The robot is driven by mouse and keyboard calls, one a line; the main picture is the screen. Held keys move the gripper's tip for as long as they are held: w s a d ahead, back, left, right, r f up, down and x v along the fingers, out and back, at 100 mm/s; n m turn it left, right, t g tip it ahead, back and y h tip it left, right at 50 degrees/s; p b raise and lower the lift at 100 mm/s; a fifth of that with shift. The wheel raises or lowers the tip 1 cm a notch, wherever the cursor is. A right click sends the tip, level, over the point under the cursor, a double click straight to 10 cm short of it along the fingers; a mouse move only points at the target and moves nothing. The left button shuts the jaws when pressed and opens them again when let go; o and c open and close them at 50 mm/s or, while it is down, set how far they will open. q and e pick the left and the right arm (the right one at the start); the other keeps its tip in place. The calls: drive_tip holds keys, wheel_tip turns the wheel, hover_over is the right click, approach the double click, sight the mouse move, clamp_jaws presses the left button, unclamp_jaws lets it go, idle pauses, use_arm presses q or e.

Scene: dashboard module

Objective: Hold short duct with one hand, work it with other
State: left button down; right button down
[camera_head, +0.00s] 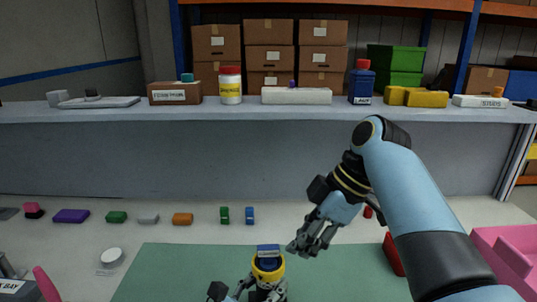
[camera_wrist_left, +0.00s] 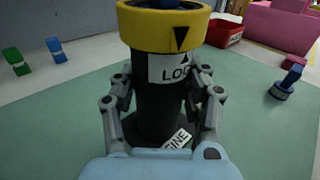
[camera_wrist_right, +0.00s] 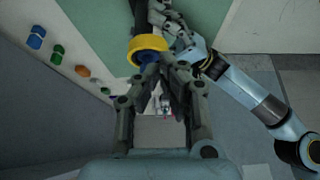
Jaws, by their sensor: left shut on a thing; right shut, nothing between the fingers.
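The short duct is a black cylinder (camera_wrist_left: 160,112) with a yellow ring (camera_head: 268,264) around its top and a dark blue piece (camera_head: 268,250) showing in the ring's mouth. Its white label reads "LOC", partly cut off. My left gripper (camera_wrist_left: 160,90) is shut on its black body, with a finger on each side, and holds it upright over the green mat (camera_head: 180,265). My right gripper (camera_head: 310,243) is shut and empty, to the right of the ring in the head view. In the right wrist view, its fingertips (camera_wrist_right: 168,72) are beside the yellow ring (camera_wrist_right: 148,46), with no clear contact.
Small coloured blocks (camera_head: 182,219) lie in a row behind the mat. A red tray (camera_wrist_left: 224,34) and a pink bin (camera_head: 510,250) stand on the right. A dark blue piece (camera_wrist_left: 286,82) stands on the mat. A shelf (camera_head: 270,114) with bottles and boxes runs across the back.

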drive_tip(key=shift+r, duration=0.3)
drive_tip(key=w+f, duration=0.3)
drive_tip(key=f, duration=0.3)
drive_tip(key=shift+a, duration=0.15)
idle(0.5)
drive_tip(key=shift+f, duration=0.1)
drive_tip(key=shift+a, duration=0.2)
idle(0.4)
drive_tip(key=shift+s, duration=0.2)
